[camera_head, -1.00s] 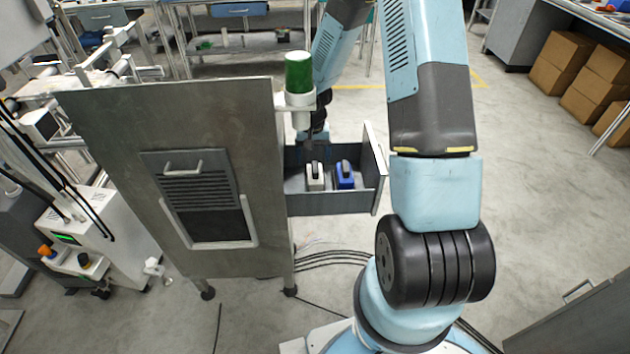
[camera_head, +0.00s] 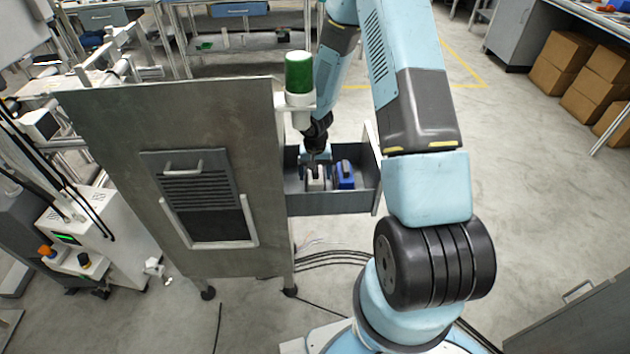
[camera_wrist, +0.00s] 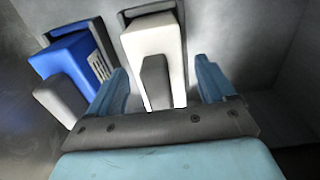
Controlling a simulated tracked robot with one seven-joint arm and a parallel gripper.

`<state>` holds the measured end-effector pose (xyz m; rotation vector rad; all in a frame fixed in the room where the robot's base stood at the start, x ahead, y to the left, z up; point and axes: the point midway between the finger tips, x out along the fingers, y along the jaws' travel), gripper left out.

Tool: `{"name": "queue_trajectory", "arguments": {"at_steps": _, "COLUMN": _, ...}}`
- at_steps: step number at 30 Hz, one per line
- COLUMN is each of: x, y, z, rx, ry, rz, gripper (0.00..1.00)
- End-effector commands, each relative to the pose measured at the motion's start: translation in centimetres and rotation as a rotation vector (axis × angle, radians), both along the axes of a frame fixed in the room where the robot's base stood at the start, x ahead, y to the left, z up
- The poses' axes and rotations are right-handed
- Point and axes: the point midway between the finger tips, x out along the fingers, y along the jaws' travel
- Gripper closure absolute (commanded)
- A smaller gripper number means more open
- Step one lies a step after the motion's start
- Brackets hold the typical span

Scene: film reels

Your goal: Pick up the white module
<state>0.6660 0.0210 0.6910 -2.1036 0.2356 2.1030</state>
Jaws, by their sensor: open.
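The white module (camera_wrist: 151,45) stands in the open drawer (camera_head: 330,204), with a grey handle on its front in the wrist view. A blue module (camera_wrist: 70,57) with a grey handle stands beside it; it also shows in the head view (camera_head: 345,177). My gripper (camera_wrist: 162,85) is open, with one blue finger on each side of the white module's near part. Whether the fingers touch it I cannot tell. In the head view my gripper (camera_head: 316,168) is down in the drawer and partly hides the white module (camera_head: 316,182).
The drawer sticks out of a grey metal cabinet (camera_head: 110,185). A green-topped post (camera_head: 298,75) stands at the cabinet's corner, close to my arm. The drawer's right part is empty. Cardboard boxes (camera_head: 560,65) are stacked far right.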

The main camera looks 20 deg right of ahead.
Motion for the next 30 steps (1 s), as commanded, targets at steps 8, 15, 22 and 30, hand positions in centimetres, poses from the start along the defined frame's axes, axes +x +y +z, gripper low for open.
{"name": "queue_trajectory", "arguments": {"at_steps": 8, "x": -0.02, "y": -0.01, "z": 0.02, "rx": 0.000, "ry": 0.001, "rz": 0.000, "gripper": 0.35}}
{"name": "queue_trajectory", "arguments": {"at_steps": 15, "x": -0.03, "y": 0.01, "z": 0.02, "rx": 0.000, "ry": 0.001, "rz": 0.000, "gripper": 0.58}}
{"name": "queue_trajectory", "arguments": {"at_steps": 22, "x": -0.06, "y": 0.10, "z": 0.00, "rx": 0.000, "ry": 0.001, "rz": 0.001, "gripper": 0.80}}
{"name": "queue_trajectory", "arguments": {"at_steps": 30, "x": -0.06, "y": 0.10, "z": 0.07, "rx": 0.000, "ry": 0.001, "rz": 0.001, "gripper": 0.83}}
